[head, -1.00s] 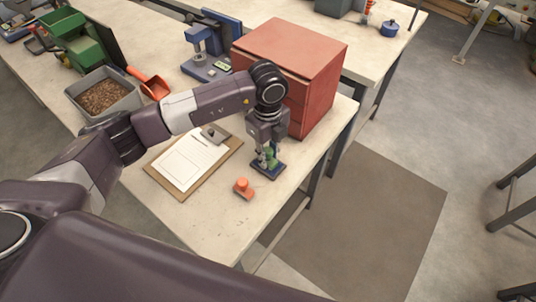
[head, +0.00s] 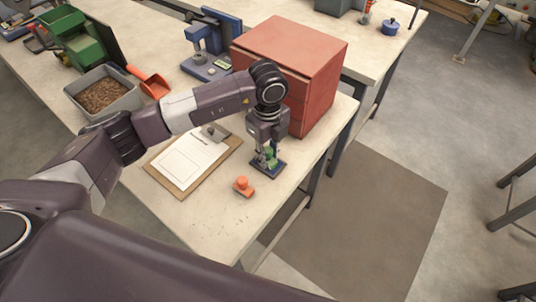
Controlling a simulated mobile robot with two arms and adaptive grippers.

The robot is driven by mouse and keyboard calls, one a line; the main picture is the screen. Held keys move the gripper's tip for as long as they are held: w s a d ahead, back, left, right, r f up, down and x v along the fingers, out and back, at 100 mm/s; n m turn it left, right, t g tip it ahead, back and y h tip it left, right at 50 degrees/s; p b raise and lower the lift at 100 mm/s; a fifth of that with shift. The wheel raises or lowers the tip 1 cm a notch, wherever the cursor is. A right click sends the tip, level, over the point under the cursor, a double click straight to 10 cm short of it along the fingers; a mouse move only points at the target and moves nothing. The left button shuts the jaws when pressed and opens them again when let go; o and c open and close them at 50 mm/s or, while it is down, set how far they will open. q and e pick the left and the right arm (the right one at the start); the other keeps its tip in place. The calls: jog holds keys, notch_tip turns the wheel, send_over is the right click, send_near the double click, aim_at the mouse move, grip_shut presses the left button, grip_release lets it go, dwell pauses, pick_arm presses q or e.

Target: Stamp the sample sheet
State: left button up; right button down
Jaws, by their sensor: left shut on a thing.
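My left gripper (head: 267,158) points down beside the red cabinet and is shut on a small green stamp (head: 271,153). The stamp is upright over a dark blue ink pad (head: 265,171) on the bench; I cannot tell whether it touches the pad. The fingers partly hide the stamp. The white sample sheet (head: 188,163) lies on a brown clipboard (head: 179,190) to the left of the pad, under a metal clip. My right gripper is not in view.
An orange knobbed object (head: 243,187) sits just in front of the pad. The red cabinet (head: 300,60) stands close behind the gripper. A grey pellet bin (head: 127,103), an orange scoop (head: 155,87) and a blue device (head: 208,65) stand farther back. The bench's near corner is clear.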

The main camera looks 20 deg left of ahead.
pick_arm(q)
jog(key=shift+s, duration=0.1)
dwell(0.5)
jog(key=shift+r+p, duration=0.45)
jog(key=shift+r, duration=0.05)
jog(key=shift+r+p, duration=1.95)
jog(key=shift+r, duration=1.05)
